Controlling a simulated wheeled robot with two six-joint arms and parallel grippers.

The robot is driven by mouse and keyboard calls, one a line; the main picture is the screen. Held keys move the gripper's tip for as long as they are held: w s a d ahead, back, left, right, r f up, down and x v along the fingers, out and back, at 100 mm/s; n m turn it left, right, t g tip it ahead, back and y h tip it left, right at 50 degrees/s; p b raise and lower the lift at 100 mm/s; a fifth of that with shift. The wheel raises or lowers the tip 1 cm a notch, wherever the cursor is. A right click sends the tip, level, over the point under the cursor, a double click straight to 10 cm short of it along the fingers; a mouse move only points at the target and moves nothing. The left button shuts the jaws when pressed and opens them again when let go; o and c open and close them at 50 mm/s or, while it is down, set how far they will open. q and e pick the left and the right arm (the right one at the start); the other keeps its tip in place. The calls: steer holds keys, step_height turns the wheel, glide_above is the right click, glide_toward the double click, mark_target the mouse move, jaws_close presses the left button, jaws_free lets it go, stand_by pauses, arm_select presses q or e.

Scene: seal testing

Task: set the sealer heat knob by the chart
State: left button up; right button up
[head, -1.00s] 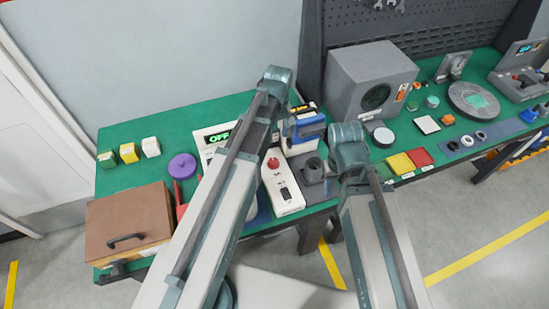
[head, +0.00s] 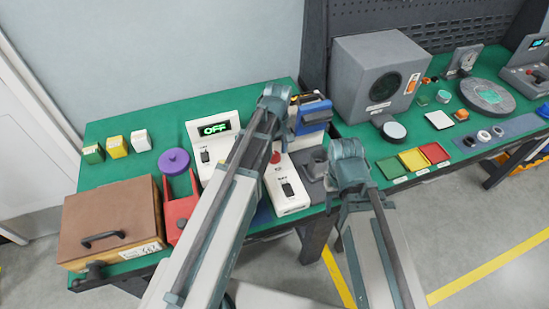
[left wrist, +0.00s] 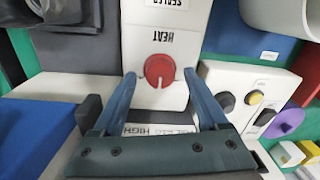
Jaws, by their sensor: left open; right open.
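The white sealer (head: 288,196) stands at the front of the green table, with a red heat knob (head: 275,157) on it. In the left wrist view the knob (left wrist: 159,70) shows a darker pointer mark, with an upside-down HEAT label (left wrist: 169,36) beside it. My left gripper (left wrist: 160,77) is open, with one finger on each side of the knob; I cannot tell whether they touch it. A label strip (left wrist: 160,129) reading HIGH is partly hidden by the gripper. I cannot make out a chart.
A white unit (head: 205,150) with a display reading OFF stands left of the sealer. A grey block (head: 312,180) is close on its right. A red holder (head: 180,207), purple disc (head: 174,161) and brown box (head: 110,220) stand further left.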

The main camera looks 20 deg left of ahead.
arm_select(q)
steer(key=shift+f, duration=0.3)
jaws_close()
steer(key=shift+m, duration=0.4)
steer(key=m, duration=0.4)
steer(key=shift+m, duration=0.4)
steer(key=m, duration=0.6)
steer(key=shift+s+t, duration=0.1)
steer(key=shift+t, duration=0.2)
steer(key=shift+m, duration=0.3)
